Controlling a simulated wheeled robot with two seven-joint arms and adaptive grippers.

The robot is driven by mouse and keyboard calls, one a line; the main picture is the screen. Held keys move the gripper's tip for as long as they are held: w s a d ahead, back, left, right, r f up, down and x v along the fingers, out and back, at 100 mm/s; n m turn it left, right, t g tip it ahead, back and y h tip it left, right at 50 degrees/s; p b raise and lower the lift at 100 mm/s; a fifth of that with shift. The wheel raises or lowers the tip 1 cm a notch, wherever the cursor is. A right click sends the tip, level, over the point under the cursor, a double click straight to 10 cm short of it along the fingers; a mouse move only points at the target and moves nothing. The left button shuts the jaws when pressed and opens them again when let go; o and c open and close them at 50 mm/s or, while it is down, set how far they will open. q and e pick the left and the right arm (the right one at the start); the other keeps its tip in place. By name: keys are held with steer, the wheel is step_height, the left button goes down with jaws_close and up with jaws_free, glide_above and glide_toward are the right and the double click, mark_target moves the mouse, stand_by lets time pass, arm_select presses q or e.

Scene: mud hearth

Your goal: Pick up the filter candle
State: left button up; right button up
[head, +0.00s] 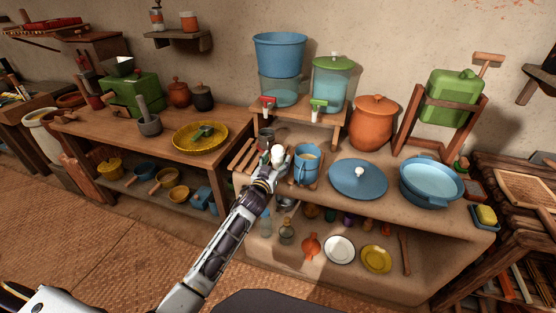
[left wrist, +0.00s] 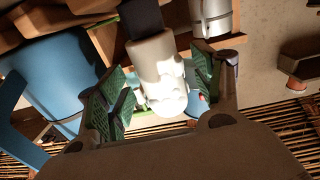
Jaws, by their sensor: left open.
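The filter candle (head: 278,151) is a small white piece at the tip of my left arm in the head view, near the left end of the clay counter. In the left wrist view the candle (left wrist: 160,75) is a smooth white cylinder with a rounded end and a black part at its other end. My left gripper (head: 271,160) is open. Its green pads lie on either side of the candle in the wrist view, where the gripper (left wrist: 158,95) shows closely. I cannot tell whether a pad touches it. My right gripper is not in view.
A blue mug (head: 306,165) stands close to the right of the gripper; it also shows in the wrist view (left wrist: 45,85). A small metal cup (head: 265,139) stands behind. A blue lid (head: 358,178) and blue basin (head: 431,180) lie further right. A wooden rack (head: 244,158) is at left.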

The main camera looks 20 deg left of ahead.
arm_select(q)
steer(key=shift+w, duration=0.9)
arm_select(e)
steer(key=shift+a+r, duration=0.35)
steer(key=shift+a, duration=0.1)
arm_select(q)
steer(key=shift+c, duration=0.3)
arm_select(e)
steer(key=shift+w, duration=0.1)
arm_select(q)
steer(key=c, duration=1.1)
steer(key=shift+c, duration=0.2)
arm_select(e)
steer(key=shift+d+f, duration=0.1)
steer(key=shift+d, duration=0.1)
arm_select(q)
steer(key=shift+r, duration=0.1)
